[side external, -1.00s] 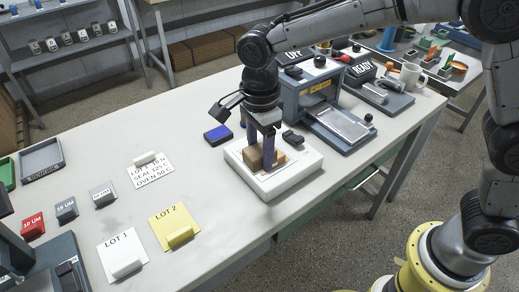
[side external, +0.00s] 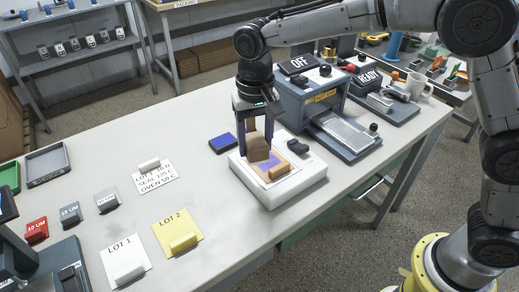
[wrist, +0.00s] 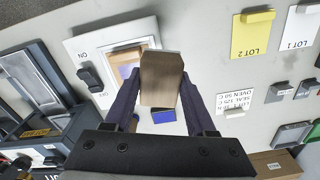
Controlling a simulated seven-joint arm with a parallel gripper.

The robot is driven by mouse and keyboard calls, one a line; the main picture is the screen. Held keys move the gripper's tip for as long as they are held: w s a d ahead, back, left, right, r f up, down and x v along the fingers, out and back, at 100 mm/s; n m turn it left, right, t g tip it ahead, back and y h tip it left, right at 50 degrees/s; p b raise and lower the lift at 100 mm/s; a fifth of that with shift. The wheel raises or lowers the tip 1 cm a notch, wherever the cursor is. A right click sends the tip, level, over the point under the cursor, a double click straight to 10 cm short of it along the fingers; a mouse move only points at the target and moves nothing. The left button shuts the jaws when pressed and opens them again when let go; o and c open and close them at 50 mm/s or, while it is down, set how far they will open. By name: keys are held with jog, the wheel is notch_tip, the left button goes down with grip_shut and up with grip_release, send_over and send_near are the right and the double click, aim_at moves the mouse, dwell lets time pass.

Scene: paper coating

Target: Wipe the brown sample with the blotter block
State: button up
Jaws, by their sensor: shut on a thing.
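My gripper (side external: 256,143) is shut on the blotter block (side external: 257,149), a tan wooden-looking block, which also fills the middle of the wrist view (wrist: 162,78). The block is upright between the fingers, over the back left part of the brown sample. The sample (side external: 295,163) lies on a white hotplate-like slab (side external: 300,187), with a purple patch and a small tan block-shaped tab on its front part. In the wrist view the sample (wrist: 126,72) is partly hidden by the blotter block. A gap under the block is hard to judge.
A dark blue pad (side external: 222,143) lies left of the white slab. A grey machine with an OFF sign (side external: 310,95) stands close behind to the right. Yellow LOT 2 (side external: 178,230) and white LOT 1 (side external: 124,262) cards lie at front left. The table between is clear.

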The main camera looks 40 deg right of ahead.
aim_at(257, 167)
jog(key=shift+w+d+f+n, duration=0.45)
jog(key=shift+w+f, duration=0.2)
jog(key=shift+f, duration=0.9)
jog(key=shift+w+d+f+n, duration=0.35)
jog(key=shift+w+d+f, duration=0.3)
jog(key=shift+f, duration=0.85)
jog(key=shift+w+d+f+n, duration=0.45)
jog(key=shift+w+f, duration=0.25)
jog(key=shift+f, duration=0.85)
jog(key=shift+d, duration=0.3)
jog(key=shift+c, duration=0.7)
jog(key=shift+d+f, duration=0.2)
jog(key=shift+d, duration=2.9)
jog(key=shift+a, duration=3.4)
jog(key=shift+r, duration=4.2)
